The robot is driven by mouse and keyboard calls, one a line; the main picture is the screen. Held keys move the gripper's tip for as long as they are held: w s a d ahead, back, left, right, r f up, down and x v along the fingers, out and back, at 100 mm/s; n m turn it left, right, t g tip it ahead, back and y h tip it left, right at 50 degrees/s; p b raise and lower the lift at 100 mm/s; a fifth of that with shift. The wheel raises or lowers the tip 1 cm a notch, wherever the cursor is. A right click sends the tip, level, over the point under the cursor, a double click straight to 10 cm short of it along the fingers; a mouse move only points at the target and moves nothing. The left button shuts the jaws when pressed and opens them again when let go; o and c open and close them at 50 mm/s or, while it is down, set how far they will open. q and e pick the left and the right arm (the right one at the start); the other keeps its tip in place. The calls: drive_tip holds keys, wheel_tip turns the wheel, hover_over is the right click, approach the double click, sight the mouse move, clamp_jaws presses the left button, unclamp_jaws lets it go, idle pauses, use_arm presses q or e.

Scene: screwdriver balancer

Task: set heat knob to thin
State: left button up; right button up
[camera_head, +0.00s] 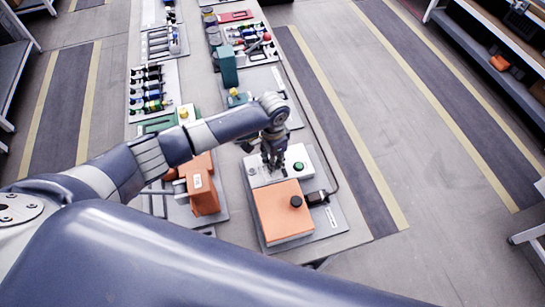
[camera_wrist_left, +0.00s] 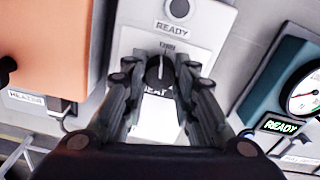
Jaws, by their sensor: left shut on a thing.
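My left gripper (camera_head: 271,160) reaches down onto the white panel beside the orange box. In the left wrist view its two fingers (camera_wrist_left: 156,66) are closed around the dark heat knob (camera_wrist_left: 154,76), one fingertip on each side. A thin white pointer line on the knob points up in that view, roughly toward a small label (camera_wrist_left: 167,47) too blurred to read surely. A partly hidden "HEAT" label lies below the knob. In the head view the gripper hides the knob. My right gripper is not in view.
An orange box (camera_head: 283,215) with a black cap stands next to the panel, with a cable on its right. A teal gauge housing (camera_wrist_left: 272,85) stands to the right there.

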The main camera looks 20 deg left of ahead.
use_arm(q)
drive_tip(key=shift+m, duration=1.1)
drive_tip(key=o, duration=1.1)
wheel_tip(320, 180, up, 12)
